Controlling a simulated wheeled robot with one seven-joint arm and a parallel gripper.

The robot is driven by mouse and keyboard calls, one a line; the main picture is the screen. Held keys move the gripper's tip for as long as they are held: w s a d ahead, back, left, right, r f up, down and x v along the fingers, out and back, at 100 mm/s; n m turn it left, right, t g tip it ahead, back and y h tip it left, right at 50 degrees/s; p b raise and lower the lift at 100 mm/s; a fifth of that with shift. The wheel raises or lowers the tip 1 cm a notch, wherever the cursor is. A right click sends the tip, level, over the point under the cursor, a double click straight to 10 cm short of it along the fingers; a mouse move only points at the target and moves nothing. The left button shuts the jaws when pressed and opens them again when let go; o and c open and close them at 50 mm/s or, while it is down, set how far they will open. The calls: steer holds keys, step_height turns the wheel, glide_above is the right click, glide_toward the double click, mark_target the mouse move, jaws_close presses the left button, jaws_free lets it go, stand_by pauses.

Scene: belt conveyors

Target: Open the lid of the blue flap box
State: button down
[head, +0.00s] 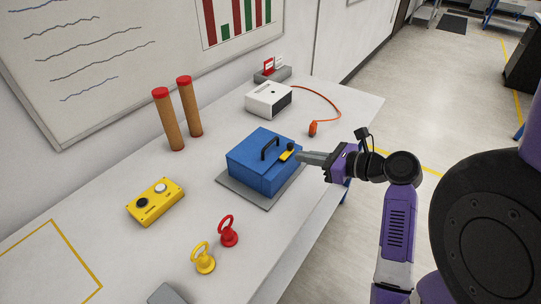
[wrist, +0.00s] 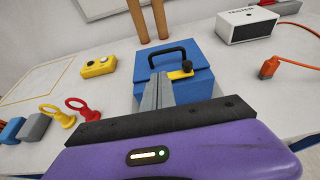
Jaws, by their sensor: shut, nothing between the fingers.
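The blue flap box (head: 258,167) sits on a grey base plate (head: 238,192) in the middle of the table. Its lid is down, with a black handle (head: 269,146) on top and a yellow latch piece with a black knob (head: 288,151) at the front edge. My gripper (head: 300,156) is shut and empty, its fingertips close to the latch in the head view. In the wrist view the shut fingers (wrist: 158,88) point at the front of the box, just left of the latch (wrist: 182,72). I cannot tell whether they touch it.
A yellow button box (head: 155,202), red (head: 229,235) and yellow (head: 203,262) ring-handled pieces stand left of the blue box. Two brown cylinders with red tops (head: 178,118) stand behind. A white box (head: 268,100) and orange cable plug (head: 312,128) lie at the back right.

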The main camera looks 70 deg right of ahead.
mark_target(276, 160)
steer(key=x, duration=1)
steer(key=shift+f, duration=0.1)
steer(key=shift+p, duration=0.3)
